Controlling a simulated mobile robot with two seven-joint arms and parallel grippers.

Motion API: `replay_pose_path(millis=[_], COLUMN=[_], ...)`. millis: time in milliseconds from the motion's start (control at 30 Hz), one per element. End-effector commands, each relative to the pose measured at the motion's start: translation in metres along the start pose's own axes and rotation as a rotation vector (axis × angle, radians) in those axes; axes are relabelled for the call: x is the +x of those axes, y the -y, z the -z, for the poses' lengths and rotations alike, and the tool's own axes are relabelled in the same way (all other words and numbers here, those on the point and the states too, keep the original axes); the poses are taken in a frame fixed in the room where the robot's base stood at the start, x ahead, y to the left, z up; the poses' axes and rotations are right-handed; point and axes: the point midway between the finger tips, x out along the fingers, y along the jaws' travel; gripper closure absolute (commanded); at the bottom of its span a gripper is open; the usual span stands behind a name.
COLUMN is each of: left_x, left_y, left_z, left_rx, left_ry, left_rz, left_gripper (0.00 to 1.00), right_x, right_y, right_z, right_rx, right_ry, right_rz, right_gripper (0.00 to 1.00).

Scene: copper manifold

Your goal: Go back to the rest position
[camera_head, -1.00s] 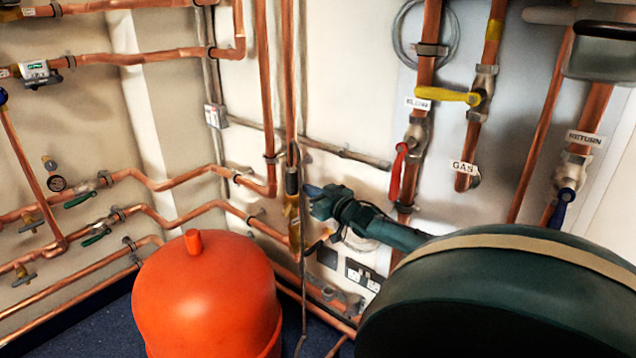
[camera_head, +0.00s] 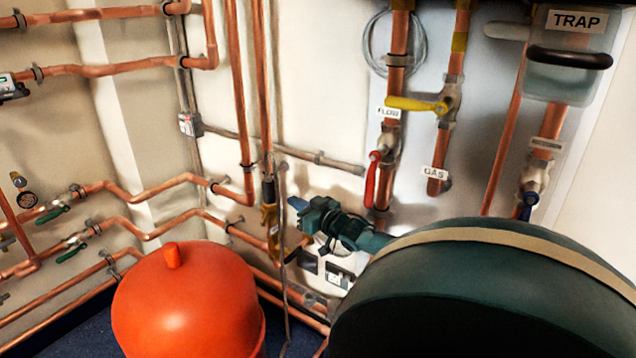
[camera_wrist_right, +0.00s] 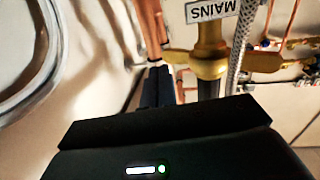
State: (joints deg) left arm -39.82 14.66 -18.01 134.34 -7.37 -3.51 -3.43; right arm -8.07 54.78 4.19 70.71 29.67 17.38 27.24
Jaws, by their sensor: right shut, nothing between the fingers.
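My right gripper (camera_head: 297,204) is in the middle of the head view, at the end of my dark green arm coming in from the right. Its fingers are shut with nothing between them. It shows in front of the wall, beside a brass fitting (camera_head: 269,215) on a vertical copper pipe; I cannot tell the gap. In the right wrist view the dark fingers (camera_wrist_right: 158,74) lie together, next to brass pipework (camera_wrist_right: 208,60) under an upside-down MAINS label (camera_wrist_right: 211,9). My left gripper is not in view.
An orange-red rounded vessel (camera_head: 188,300) stands low at the left front. A red lever (camera_head: 371,180), a yellow lever (camera_head: 415,104) and copper pipes line the wall. A TRAP box (camera_head: 569,65) hangs at upper right. A braided hose (camera_wrist_right: 240,45) runs close to the gripper.

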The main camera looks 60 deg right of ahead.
Motion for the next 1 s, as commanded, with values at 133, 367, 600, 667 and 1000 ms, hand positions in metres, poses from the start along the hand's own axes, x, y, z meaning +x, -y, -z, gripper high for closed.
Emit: replay_pose_path(millis=[133,367,600,667,1000], left_x=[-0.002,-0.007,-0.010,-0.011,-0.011], left_y=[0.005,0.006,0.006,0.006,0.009], left_z=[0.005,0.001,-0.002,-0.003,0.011], left_rx=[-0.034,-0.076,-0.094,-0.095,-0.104], left_ry=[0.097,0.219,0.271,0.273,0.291], left_rz=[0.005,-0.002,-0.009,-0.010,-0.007], left_gripper=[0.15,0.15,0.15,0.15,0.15], right_x=[-0.029,-0.067,-0.084,-0.085,-0.094], right_y=[0.000,-0.001,-0.001,-0.001,0.025], right_z=[0.003,0.002,0.001,0.001,-0.004], right_rx=[0.001,-0.002,-0.003,-0.003,-0.004], right_ry=[0.005,0.004,0.001,0.001,0.062], right_rz=[0.000,-0.002,-0.001,-0.001,0.022], right_gripper=[1.00,1.00,1.00,1.00,1.00])
